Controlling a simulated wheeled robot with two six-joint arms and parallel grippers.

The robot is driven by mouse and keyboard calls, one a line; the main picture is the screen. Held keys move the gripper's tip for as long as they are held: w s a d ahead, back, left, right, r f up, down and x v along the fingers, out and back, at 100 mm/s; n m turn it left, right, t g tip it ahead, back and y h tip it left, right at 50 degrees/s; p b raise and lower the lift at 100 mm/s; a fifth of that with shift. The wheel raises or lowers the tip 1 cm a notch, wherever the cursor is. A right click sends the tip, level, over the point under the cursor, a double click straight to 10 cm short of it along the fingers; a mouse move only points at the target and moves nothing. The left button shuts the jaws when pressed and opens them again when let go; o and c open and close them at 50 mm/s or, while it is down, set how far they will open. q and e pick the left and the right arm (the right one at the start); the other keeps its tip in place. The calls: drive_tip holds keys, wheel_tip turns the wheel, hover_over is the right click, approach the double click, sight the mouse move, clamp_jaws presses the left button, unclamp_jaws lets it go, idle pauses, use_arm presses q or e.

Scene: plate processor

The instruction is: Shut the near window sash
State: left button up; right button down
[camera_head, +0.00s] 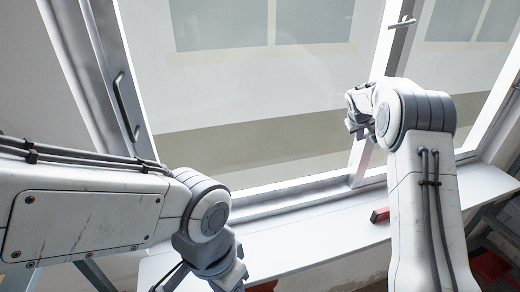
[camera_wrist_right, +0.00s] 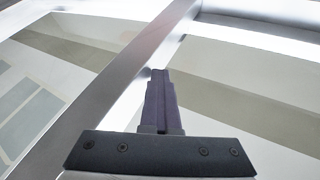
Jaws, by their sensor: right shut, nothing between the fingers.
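A large window with light grey frames fills the head view. Its big left glass pane (camera_head: 250,100) is bordered on the right by an upright frame bar (camera_head: 388,55) that carries a small light handle (camera_head: 402,22). A dark handle (camera_head: 122,105) is on the grey frame at the left. I cannot tell for sure which sash stands open. My right gripper (camera_head: 354,112) is in front of the glass close to the upright bar; in the wrist view its dark fingers (camera_wrist_right: 160,75) are shut, empty, beside a diagonal frame bar (camera_wrist_right: 125,75). My left gripper (camera_head: 205,284) is low, partly cut off.
A pale window sill (camera_head: 310,235) runs below the window. A small red block (camera_head: 380,215) lies on it near my right arm. Red and dark items (camera_head: 490,268) are at the lower right. The sill between my two arms is mostly clear.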

drive_tip(key=shift+w+d+r, duration=0.1)
drive_tip(key=shift+d+r, duration=0.1)
drive_tip(key=shift+d, duration=0.15)
drive_tip(key=s+a+r+b, duration=0.6)
drive_tip(key=a+r+b, duration=0.1)
drive_tip(key=a+r, duration=0.1)
drive_tip(key=s+a+f+n+g+y, duration=0.1)
drive_tip(key=s+a+f, duration=0.1)
drive_tip(key=s+a, duration=0.4)
drive_tip(key=s+a+f+n+y, duration=0.15)
drive_tip(key=s+a, duration=0.25)
drive_tip(key=a, duration=0.4)
drive_tip(key=s+a+f+n+g+y+b, duration=0.1)
drive_tip(key=s+a+f, duration=0.2)
drive_tip(key=s, duration=0.4)
drive_tip(key=s+a+f+g+y, duration=0.1)
drive_tip(key=s+a+f, duration=0.25)
drive_tip(key=s, duration=0.45)
drive_tip(key=s+a+f+n+g+y+b, duration=0.1)
drive_tip(key=s+a+f, duration=0.1)
drive_tip(key=s+a, duration=0.35)
drive_tip(key=s+d+f+g, duration=0.1)
drive_tip(key=s+f, duration=0.1)
drive_tip(key=s, duration=0.5)
drive_tip(key=s+d+f+n+g, duration=0.1)
drive_tip(key=s+f, duration=0.2)
drive_tip(key=s, duration=0.4)
drive_tip(key=shift+s+d+f+b, duration=0.15)
drive_tip(key=shift+s+d+b, duration=0.15)
drive_tip(key=shift+s+d, duration=0.05)
